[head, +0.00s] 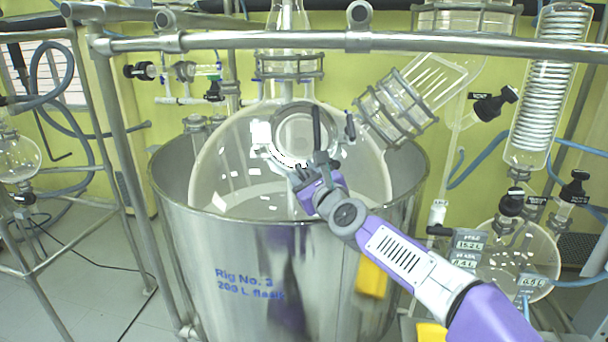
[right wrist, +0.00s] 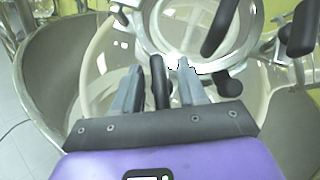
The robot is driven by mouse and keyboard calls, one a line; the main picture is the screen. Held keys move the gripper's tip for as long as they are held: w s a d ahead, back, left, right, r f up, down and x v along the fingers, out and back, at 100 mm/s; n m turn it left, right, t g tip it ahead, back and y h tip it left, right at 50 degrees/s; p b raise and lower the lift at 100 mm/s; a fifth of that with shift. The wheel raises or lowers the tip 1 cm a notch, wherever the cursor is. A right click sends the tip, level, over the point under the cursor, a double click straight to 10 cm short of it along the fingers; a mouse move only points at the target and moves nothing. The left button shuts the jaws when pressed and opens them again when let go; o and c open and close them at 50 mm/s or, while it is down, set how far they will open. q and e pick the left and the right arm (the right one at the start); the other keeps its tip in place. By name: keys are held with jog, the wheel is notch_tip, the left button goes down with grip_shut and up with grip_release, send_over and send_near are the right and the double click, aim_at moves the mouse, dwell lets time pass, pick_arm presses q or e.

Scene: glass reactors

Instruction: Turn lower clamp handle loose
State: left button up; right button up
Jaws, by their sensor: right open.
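My right gripper (head: 307,176) is in front of the round glass port on the big flask, at the port's lower rim. In the right wrist view my right gripper (right wrist: 157,75) is open, its two grey fingers apart. A black clamp handle (right wrist: 159,84), the lower one, stands between the fingers; I cannot tell whether either finger touches it. In the head view this handle is mostly hidden by the gripper. The clamped port ring (right wrist: 142,30) lies just beyond the fingertips. My left gripper is not in view.
Other black handles stand close by: an upper one (right wrist: 221,28), one at right (right wrist: 301,28) and a short one (right wrist: 228,86). The glass flask (head: 225,165) sits in a steel vessel (head: 190,240). A steel rail (head: 250,42) crosses above. Glassware (head: 520,250) stands at right.

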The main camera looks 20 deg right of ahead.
grip_shut()
